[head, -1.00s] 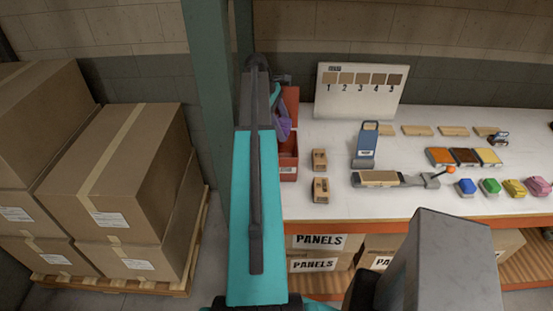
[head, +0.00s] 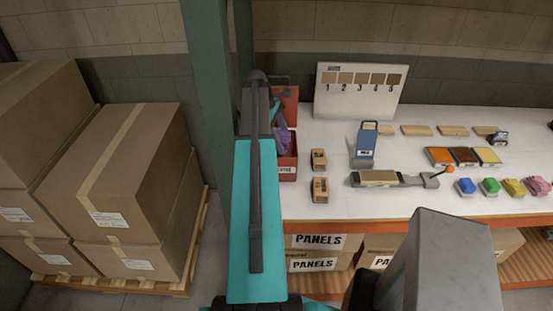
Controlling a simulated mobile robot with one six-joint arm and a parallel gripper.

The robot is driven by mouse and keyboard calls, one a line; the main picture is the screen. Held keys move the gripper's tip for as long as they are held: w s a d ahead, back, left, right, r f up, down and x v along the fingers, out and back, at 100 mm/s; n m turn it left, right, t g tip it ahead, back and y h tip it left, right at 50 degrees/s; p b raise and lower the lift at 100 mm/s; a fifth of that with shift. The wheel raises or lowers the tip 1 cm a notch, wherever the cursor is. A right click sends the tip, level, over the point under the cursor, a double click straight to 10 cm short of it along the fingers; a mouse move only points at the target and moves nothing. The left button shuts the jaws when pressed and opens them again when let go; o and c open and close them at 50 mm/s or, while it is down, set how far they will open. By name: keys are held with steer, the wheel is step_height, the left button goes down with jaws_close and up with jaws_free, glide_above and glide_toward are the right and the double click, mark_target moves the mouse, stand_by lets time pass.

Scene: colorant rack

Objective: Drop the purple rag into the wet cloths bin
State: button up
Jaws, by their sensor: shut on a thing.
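The purple rag (head: 284,139) hangs at the mouth of the red wet cloths bin (head: 287,169) at the left end of the workbench. The bin's raised red lid or back (head: 290,103) stands behind it. My gripper (head: 277,112) is mostly hidden behind my teal arm and is shut on the rag. The rag's lower part overlaps the bin's opening in the picture. I cannot tell how deep it reaches, and its left side is hidden by my arm.
Two small brown blocks (head: 319,189) stand right of the bin. A blue upright holder (head: 366,145), a sample board (head: 358,91) and several coloured rags (head: 515,187) are further right. A green post (head: 212,100) rises left of my arm, beside stacked cartons (head: 120,180).

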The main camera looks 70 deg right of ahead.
mark_target(285, 140)
steer(key=o, duration=1.5)
steer(key=shift+c, duration=0.2)
steer(key=shift+r, duration=0.2)
steer(key=shift+r+b, duration=1.05)
steer(key=shift+r, duration=0.05)
steer(key=shift+s+a+r+b, duration=0.25)
steer(key=shift+a+b, duration=0.1)
steer(key=shift+a, duration=0.35)
steer(key=shift+s+a+r+b, duration=0.25)
steer(key=shift+a+b, duration=0.05)
steer(key=shift+a, duration=0.35)
steer(key=s+a+r+b, duration=0.1)
steer(key=s+a+b, duration=0.3)
steer(key=a, duration=0.8)
steer(key=shift+s+a+r, duration=0.15)
steer(key=shift+s+r, duration=0.05)
steer(key=shift+s, duration=0.2)
